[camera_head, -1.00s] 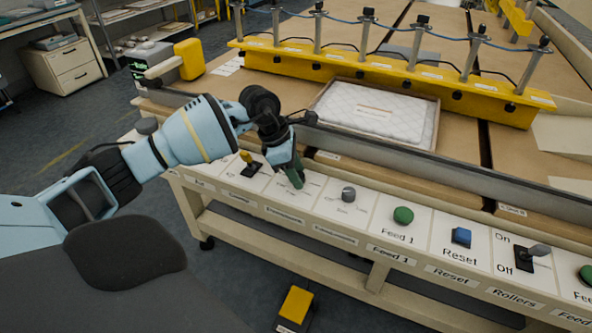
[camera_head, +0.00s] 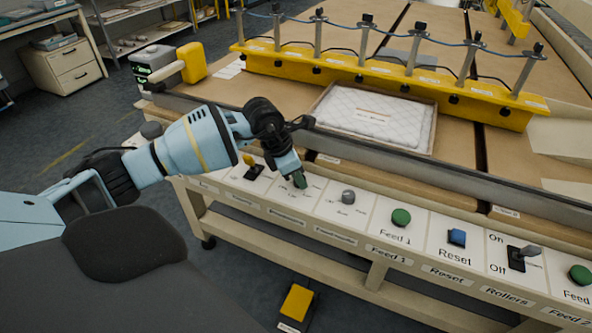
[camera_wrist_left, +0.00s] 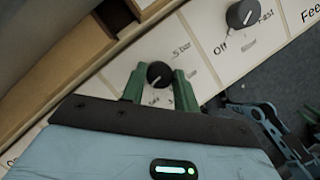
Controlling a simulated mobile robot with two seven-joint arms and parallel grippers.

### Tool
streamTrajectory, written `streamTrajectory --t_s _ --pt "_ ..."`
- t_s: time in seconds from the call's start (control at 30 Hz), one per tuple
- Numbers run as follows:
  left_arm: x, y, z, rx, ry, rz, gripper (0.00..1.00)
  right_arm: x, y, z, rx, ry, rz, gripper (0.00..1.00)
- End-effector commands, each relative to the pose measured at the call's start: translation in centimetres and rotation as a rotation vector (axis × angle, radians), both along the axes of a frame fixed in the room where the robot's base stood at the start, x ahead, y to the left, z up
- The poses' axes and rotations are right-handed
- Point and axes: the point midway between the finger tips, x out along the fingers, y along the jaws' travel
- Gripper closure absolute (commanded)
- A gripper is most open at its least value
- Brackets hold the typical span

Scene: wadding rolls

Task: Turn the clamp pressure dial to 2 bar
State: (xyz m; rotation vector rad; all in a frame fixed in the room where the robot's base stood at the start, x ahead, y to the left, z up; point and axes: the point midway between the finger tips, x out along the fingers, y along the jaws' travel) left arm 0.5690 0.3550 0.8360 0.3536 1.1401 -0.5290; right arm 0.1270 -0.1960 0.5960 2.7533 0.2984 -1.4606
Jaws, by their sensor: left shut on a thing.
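The clamp pressure dial is a small black knob (camera_wrist_left: 158,74) on the white control panel, with printed marks around it, one reading 5 bar. My left gripper (camera_wrist_left: 160,84) has its green fingers on either side of the knob and is shut on it. In the head view my left gripper (camera_head: 299,181) points down at the panel and hides the knob. The other marks and the pointer are too small or covered to read surely.
A grey knob (camera_head: 348,197) sits right of the dial, then a green Feed 1 button (camera_head: 401,217), a blue Reset button (camera_head: 457,237) and a Rollers switch (camera_head: 517,258). A yellow-handled lever (camera_head: 249,161) stands close on the left. A metal rail (camera_head: 400,157) runs behind the panel.

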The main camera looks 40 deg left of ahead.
Motion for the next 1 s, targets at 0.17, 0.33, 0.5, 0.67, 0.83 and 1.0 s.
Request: streamTrajectory --t_s 0.17,0.33,0.5,0.67,0.83,1.0 --pt "0.0 -0.2 0.4 0.000 -0.003 0.155 0.93 0.6 0.0 1.3 -0.001 -0.020 0.001 0.65" --pt "0.0 -0.3 0.4 -0.001 -0.003 0.293 0.93 0.8 0.0 2.0 -0.001 -0.025 -0.001 0.65" --pt "0.0 -0.3 0.3 -0.002 -0.003 0.402 0.93 1.1 0.0 2.7 0.000 -0.035 -0.002 0.65" --pt "-0.1 -0.3 0.2 -0.001 -0.002 0.474 0.93 1.4 0.0 3.2 0.000 -0.041 -0.003 0.65" --pt "-0.1 -0.3 0.1 0.000 0.000 0.516 0.93 1.4 0.0 3.4 0.000 -0.044 -0.003 0.65" --pt "-0.1 -0.3 0.0 -0.001 0.000 0.531 0.93 1.3 0.0 3.5 0.000 -0.042 -0.003 0.65"
